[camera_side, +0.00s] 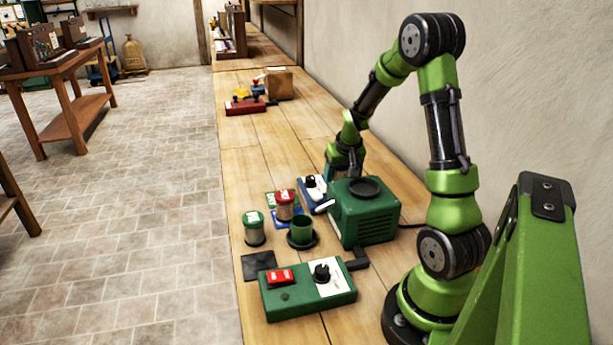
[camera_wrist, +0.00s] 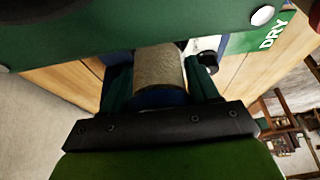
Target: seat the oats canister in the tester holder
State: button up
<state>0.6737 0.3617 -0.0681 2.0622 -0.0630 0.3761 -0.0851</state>
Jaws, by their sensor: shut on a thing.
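My gripper (camera_wrist: 157,72) is shut on a cylindrical canister (camera_wrist: 160,70) with grainy beige contents and a dark blue end, which looks like the oats canister. In the side view my gripper (camera_side: 343,165) is low behind the green tester box (camera_side: 365,222), and the held canister is hidden there. The tester box has a black round disc on top. In front of it an open green cup (camera_side: 301,229), which looks like the holder, stands upright and appears empty on a black round base. My gripper is apart from this cup, on the far side of the box.
A green-lidded canister (camera_side: 254,230) and a red-lidded canister (camera_side: 286,204) stand beside the cup. A blue device with a knob (camera_side: 313,188) is behind them. A green switch box (camera_side: 307,291) is in front. A green patch marked DRY (camera_wrist: 268,38) shows in the wrist view.

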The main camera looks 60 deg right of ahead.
jog(key=shift+f, duration=0.75)
dwell(0.5)
jog(key=o, duration=0.9)
jog(key=shift+v, duration=5.5)
